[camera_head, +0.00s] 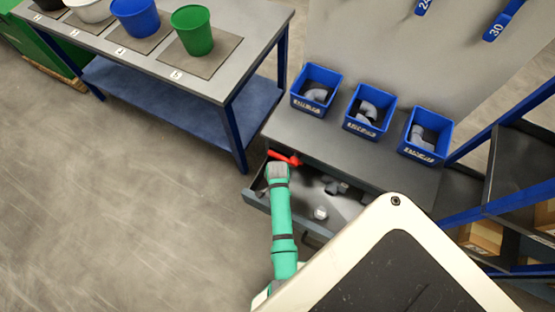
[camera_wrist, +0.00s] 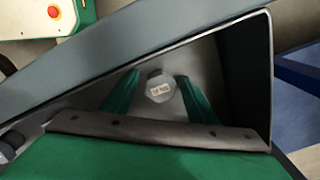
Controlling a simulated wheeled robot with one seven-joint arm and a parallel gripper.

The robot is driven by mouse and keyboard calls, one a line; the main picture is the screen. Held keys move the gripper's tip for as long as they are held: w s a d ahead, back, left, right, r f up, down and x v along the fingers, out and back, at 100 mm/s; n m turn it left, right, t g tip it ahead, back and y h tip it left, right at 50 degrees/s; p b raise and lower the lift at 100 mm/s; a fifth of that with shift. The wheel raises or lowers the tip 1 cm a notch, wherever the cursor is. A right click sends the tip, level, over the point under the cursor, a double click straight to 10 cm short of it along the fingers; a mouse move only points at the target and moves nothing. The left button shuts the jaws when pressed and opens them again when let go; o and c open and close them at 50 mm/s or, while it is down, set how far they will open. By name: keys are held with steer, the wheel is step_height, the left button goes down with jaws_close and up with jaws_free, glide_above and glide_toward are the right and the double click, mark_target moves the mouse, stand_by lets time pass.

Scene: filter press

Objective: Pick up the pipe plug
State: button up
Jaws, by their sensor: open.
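The pipe plug (camera_wrist: 158,88), a pale grey piece with a hexagonal outline and a small label too blurred to read, lies on the drawer floor in the wrist view. My gripper (camera_wrist: 158,76) is open. Its two green fingers stand left and right of the plug in the picture, with gaps to it; their height above it is hard to judge. In the head view my green arm reaches over the open drawer (camera_head: 258,200) and its end hides the fingers. I cannot make out this plug there for certain.
The drawer also holds a small pale piece (camera_head: 320,213), grey fittings (camera_head: 333,186) and a red piece (camera_head: 283,158). Drawer walls (camera_wrist: 243,80) stand close around the fingers. Several blue bins stand on the bench (camera_head: 330,134) above. A bucket table (camera_head: 225,85) is at the left.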

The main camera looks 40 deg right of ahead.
steer(key=c, duration=1.1)
